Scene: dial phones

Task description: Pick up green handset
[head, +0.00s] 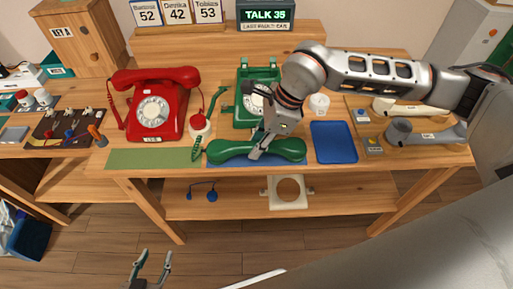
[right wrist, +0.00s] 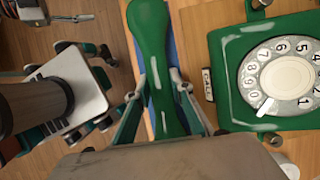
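The green handset (head: 228,151) lies across a blue mat (head: 215,163) near the table's front edge, in front of the green dial phone (head: 243,113). In the right wrist view the handset (right wrist: 152,50) runs between my right gripper's fingers, one on each side. My right gripper (head: 258,150) is down at the handset's middle. Its fingertips (right wrist: 159,82) are close to the handset's sides; I cannot tell whether they press on it. The green phone's dial (right wrist: 285,75) also shows in the right wrist view. My left gripper (head: 152,266) is open and empty, low in front of the table.
A red phone (head: 155,105) with its handset on stands left, behind a green mat (head: 150,159). A blue tray (head: 333,142) and grey handset (head: 425,133) are to the right.

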